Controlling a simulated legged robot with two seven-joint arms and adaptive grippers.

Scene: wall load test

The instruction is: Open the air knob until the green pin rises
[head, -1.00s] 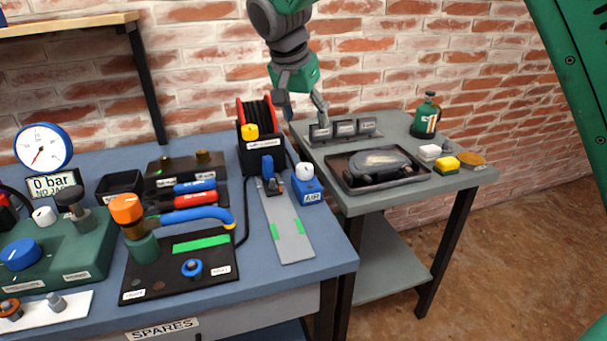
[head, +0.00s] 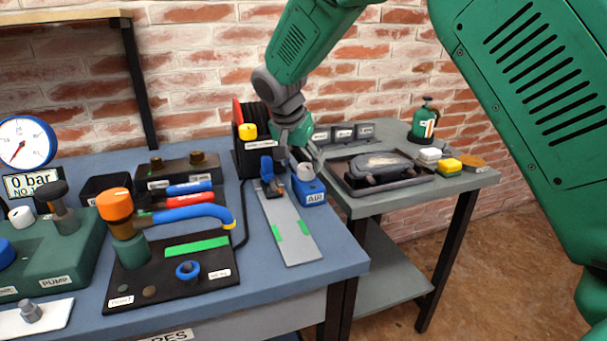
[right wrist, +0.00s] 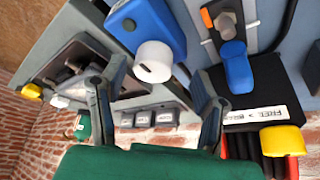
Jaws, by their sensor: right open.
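The air knob (head: 305,171) is a pale, short cylinder on the blue box (head: 313,198) labelled AIR, at the right end of the blue bench. In the right wrist view the white knob (right wrist: 153,61) stands on its blue box (right wrist: 145,22), with a dark slot mark on its face. My right gripper (head: 299,160) is just above and behind the knob, fingers apart. In the right wrist view its two fingers (right wrist: 157,84) lie to either side of the knob, with no clear contact. I cannot make out a green pin. My left gripper is not in view.
A grey side table (head: 466,182) with a black tray (head: 408,184) is to the right.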

